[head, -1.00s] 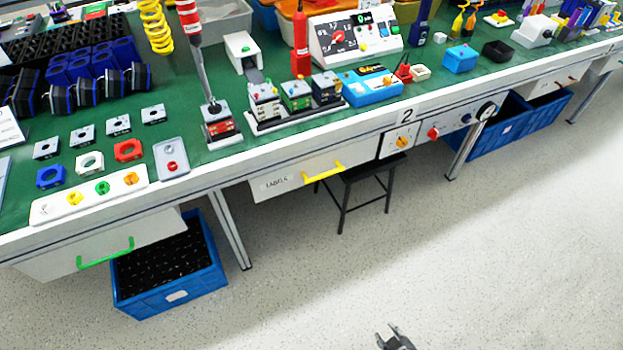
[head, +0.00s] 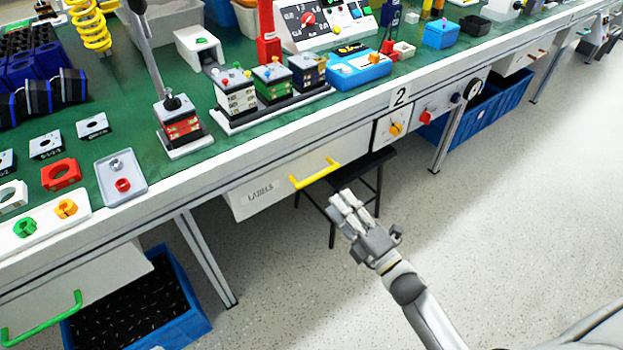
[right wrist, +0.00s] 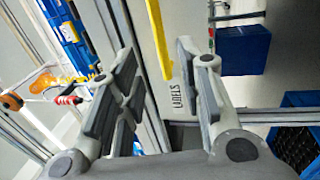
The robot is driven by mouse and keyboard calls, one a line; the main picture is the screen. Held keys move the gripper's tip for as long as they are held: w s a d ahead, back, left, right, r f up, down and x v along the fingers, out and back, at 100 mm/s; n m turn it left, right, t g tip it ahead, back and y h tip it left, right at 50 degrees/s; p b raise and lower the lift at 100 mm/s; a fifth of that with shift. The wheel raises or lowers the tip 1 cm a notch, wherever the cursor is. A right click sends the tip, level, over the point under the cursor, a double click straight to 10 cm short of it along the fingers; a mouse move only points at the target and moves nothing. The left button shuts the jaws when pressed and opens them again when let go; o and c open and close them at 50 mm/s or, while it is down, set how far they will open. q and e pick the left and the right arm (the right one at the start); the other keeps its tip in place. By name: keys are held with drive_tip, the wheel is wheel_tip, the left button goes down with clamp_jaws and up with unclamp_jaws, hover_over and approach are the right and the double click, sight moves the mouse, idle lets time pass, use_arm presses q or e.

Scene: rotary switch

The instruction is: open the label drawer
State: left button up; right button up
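The label drawer (head: 279,190) is a white front marked LABELS under the bench edge, and it looks closed. Its yellow bar handle (head: 315,173) sits toward the right of the front. My right gripper (head: 345,198) is open and empty, just right of and below the handle in the head view, apart from it. In the right wrist view, the handle (right wrist: 159,38) shows beyond the gap between the two spread fingers of my right gripper (right wrist: 160,85), with the LABELS text beside it. My left gripper is not in view.
A black stool (head: 368,190) stands under the bench behind my right gripper. A metal bench leg (head: 208,258) and a blue crate (head: 185,320) are to the left. The floor in front is clear.

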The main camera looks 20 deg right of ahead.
sight(318, 175)
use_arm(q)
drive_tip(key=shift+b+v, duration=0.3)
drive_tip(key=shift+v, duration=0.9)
use_arm(e)
drive_tip(key=x, duration=1)
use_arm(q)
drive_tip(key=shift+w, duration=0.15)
use_arm(e)
clamp_jaws()
